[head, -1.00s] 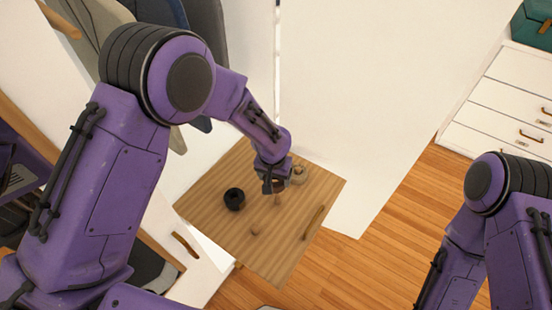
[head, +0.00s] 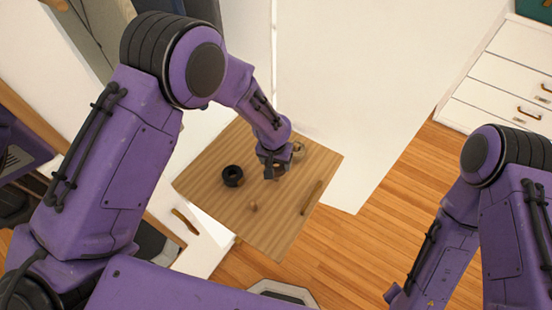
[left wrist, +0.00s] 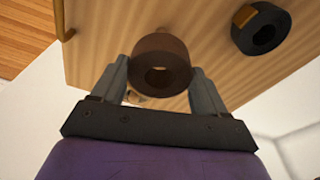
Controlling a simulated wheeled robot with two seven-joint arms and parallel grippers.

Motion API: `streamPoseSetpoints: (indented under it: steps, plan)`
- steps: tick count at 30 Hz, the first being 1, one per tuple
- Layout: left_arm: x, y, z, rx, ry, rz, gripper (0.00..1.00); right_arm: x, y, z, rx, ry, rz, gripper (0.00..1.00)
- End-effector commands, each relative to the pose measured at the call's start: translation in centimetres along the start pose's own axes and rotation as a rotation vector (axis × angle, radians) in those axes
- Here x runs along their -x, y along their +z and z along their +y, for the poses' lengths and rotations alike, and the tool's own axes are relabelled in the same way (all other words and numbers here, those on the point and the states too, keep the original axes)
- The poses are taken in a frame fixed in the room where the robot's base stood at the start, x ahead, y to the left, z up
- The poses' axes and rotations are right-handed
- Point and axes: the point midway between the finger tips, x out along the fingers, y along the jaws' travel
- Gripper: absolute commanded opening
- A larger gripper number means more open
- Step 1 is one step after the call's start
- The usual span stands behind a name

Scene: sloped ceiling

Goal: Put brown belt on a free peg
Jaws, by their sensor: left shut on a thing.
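The brown belt (left wrist: 160,50) is a rolled coil with a round hole. In the left wrist view it sits between the two fingers of my left gripper (head: 272,170), which is shut on it. The gripper is in front of a wooden panel (head: 215,165) that carries pegs. A black rolled belt (head: 232,176) is on the panel to the left of the gripper; it also shows in the left wrist view (left wrist: 264,30). A bare peg (head: 253,206) stands lower on the panel. Whether a peg lies behind the gripper is hidden.
A wooden handle (head: 312,197) is on the panel's right side. A white panel (head: 350,90) stands behind. White drawers (head: 503,82) are at the upper right. Wood floor (head: 400,190) is open between them.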

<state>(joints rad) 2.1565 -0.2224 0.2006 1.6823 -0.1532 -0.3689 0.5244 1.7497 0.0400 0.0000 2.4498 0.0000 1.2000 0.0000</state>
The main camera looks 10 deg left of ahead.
Motion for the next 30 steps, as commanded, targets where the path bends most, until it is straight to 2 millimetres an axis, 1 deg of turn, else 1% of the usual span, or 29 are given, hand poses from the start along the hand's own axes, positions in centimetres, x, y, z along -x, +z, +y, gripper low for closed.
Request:
streamPoseSetpoints:
  steps: [1,18,24,30]
  plan:
    - [-0.7,0.1,0.0,0.000,0.000,0.001,0.39,-0.5,0.2,0.0,0.000,0.000,0.000,0.43]
    - [-5.4,0.8,0.0,0.000,0.000,0.001,0.39,-3.1,1.3,-0.3,0.000,0.000,0.000,0.43]
    - [-6.5,0.9,0.0,0.001,0.000,0.002,0.39,-3.8,1.6,-0.3,0.000,0.000,0.000,0.43]
    - [-6.8,1.0,0.0,0.001,0.000,0.001,0.39,-3.9,1.6,-0.4,0.000,0.000,0.000,0.43]
